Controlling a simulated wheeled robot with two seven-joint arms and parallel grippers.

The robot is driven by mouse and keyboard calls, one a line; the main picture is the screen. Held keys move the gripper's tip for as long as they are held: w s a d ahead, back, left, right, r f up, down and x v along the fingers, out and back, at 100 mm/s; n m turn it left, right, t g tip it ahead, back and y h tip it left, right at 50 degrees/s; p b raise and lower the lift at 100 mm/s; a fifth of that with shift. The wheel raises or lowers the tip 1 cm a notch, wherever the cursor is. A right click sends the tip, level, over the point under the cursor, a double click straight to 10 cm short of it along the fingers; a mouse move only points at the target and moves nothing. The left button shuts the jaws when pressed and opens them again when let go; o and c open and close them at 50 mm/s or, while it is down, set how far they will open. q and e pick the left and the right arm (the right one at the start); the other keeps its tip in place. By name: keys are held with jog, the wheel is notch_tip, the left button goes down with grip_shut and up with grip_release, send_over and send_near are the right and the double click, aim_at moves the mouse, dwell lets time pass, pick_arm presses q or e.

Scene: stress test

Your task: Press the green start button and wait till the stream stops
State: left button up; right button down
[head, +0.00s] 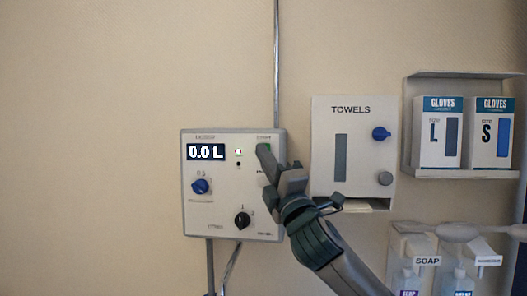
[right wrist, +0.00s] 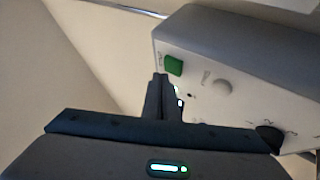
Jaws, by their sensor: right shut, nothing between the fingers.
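A grey control box (head: 196,226) hangs on the wall, with a display (head: 205,152) reading 0.0 L. The green start button (right wrist: 174,65) shows clearly in the right wrist view; in the head view the green button (head: 267,147) is partly hidden behind my fingertip. My right gripper (head: 263,152) is shut and empty, its tips at the button's edge. In the right wrist view the gripper tips (right wrist: 160,78) lie just beside the button; I cannot tell whether they touch it. No stream is visible. My left gripper is not in view.
The box also carries a blue knob (head: 201,186) and a black knob (head: 242,220). A towel dispenser (head: 326,117) is close on the right, then a glove shelf (head: 462,173) and soap bottles (head: 407,280). The wall to the left is bare.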

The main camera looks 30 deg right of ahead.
jog(key=shift+w+d, duration=0.55)
jog(key=shift+w, duration=0.15)
dwell(1.3)
jog(key=shift+s+a, duration=0.15)
jog(key=shift+s+a+p, duration=0.3)
jog(key=shift+s+a, duration=0.05)
jog(key=shift+s, duration=0.15)
dwell(0.5)
jog(key=shift+s+a+p, duration=0.35)
jog(key=shift+s+a, duration=0.45)
jog(key=shift+s, duration=0.25)
jog(key=shift+s+a+p, duration=0.3)
jog(key=shift+s+a, duration=0.45)
jog(key=shift+s, duration=0.25)
